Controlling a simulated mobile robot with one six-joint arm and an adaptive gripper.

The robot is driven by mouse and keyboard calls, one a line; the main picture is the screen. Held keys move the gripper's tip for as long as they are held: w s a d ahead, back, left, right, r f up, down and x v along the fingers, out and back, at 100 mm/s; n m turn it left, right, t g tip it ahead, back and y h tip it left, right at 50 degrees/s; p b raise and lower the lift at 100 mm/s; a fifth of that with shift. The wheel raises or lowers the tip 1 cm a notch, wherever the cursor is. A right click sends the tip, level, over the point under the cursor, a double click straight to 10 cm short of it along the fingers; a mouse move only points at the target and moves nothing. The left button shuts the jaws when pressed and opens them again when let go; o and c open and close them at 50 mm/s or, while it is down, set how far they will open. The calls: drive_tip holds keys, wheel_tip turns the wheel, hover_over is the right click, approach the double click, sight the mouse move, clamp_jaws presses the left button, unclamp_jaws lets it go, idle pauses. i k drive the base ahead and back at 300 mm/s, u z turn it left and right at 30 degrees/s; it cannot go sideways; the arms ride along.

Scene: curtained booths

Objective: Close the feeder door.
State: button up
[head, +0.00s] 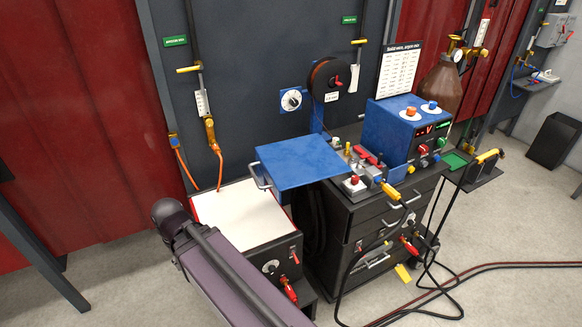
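The feeder door (300,162) is a flat blue panel with a metal handle (260,177) at its left end. It stands open, sticking out to the left of the wire feeder (362,172), roughly level. The feeder's inside shows, with a red lever, a yellow knob and metal roller parts. The blue power unit (398,130) with a display and knobs is to the right of the feeder. My gripper is not in view; part of my arm crosses the bottom left, below and left of the door.
A white-topped machine (240,215) stands left of and below the door. A wire spool (330,78) is behind it. A black drawer cabinet (365,215) supports the feeder. Cables (430,300) lie on the floor at the right. A brown gas cylinder (440,90) stands at the back.

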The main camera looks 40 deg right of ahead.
sight(286, 165)
drive_tip(key=z, duration=1.05)
drive_tip(key=k, duration=0.95)
drive_tip(key=u, duration=0.05)
drive_tip(key=i, duration=0.65)
